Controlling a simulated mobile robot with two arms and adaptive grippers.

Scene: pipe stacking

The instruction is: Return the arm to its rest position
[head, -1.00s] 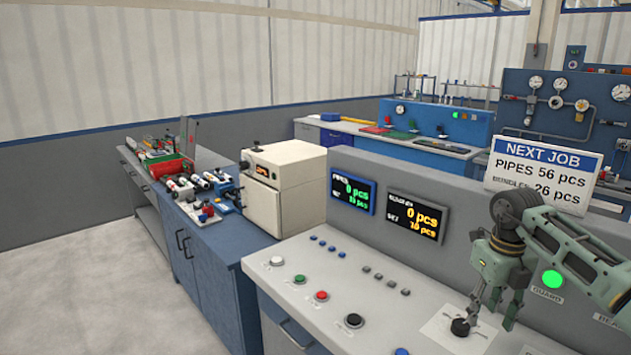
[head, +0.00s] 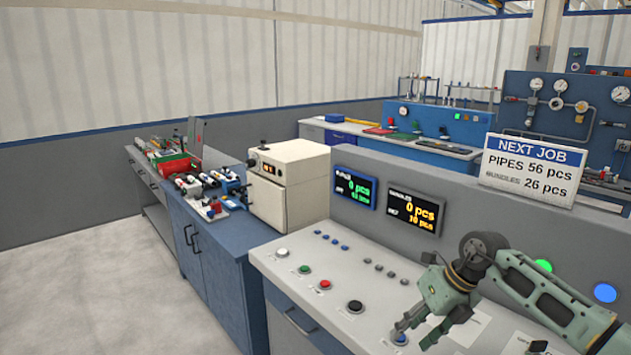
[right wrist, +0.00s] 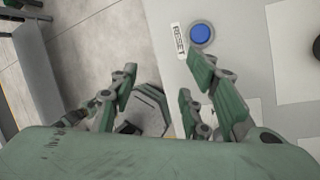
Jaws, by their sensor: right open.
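My right arm (head: 548,303) comes in from the right over the grey control console. My right gripper (head: 420,330) is green, points down and to the left, and is open and empty. Its fingertips are close to a blue button (head: 400,338) near the console's front edge; I cannot tell from the head view whether they touch it. In the right wrist view the open fingers (right wrist: 165,80) show, with the blue button (right wrist: 201,33), labelled RESET, just beyond the right-hand finger. My left gripper is not in view.
The console top (head: 290,258) holds red (head: 325,285), green (head: 304,270) and black (head: 355,306) buttons. A black knob (head: 538,347) stands at the lower right. Displays (head: 354,188) and a NEXT JOB sign (head: 533,170) rise behind. A cream box (head: 288,185) stands left; the floor there is clear.

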